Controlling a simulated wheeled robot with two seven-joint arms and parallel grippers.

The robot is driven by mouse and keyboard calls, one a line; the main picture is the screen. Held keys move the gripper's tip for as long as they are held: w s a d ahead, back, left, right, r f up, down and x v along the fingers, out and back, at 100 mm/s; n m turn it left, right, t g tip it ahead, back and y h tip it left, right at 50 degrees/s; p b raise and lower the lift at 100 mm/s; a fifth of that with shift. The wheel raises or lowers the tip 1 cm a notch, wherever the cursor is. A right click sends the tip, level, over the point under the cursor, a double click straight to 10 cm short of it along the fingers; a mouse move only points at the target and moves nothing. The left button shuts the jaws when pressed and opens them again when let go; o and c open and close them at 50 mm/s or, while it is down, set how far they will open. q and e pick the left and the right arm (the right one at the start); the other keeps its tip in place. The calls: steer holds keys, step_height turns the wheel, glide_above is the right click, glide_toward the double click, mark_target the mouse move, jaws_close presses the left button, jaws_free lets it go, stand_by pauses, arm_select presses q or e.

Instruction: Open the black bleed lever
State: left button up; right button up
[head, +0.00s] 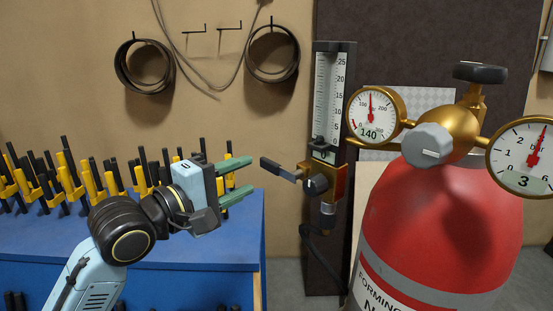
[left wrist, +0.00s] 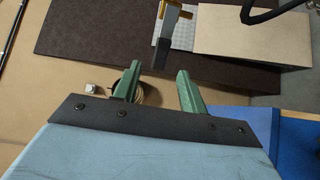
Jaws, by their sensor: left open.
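The black bleed lever (head: 278,168) sticks out to the left from the brass block (head: 337,183) at the foot of the flowmeter, sloping slightly up toward its free end. My left gripper (head: 251,174) is open and empty, its two green fingers pointing right at the lever's free end. In the left wrist view the lever (left wrist: 162,50) points down toward the gap between the open fingers (left wrist: 158,70). Its tip is about level with the fingertips, and I see no contact. My right gripper is not in view.
A black knob (head: 317,185) sits on the front of the brass block, below the flowmeter scale (head: 329,95). A red cylinder (head: 440,225) with a brass regulator (head: 447,140) and two gauges stands at right. A blue bench (head: 190,245) with black and yellow clamps is at left.

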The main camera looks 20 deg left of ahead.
mark_target(267, 167)
arm_select(q)
steer(key=p+x, duration=0.1)
steer(key=x, duration=0.8)
steer(key=shift+w, duration=0.15)
steer(key=shift+c, duration=0.4)
jaws_close()
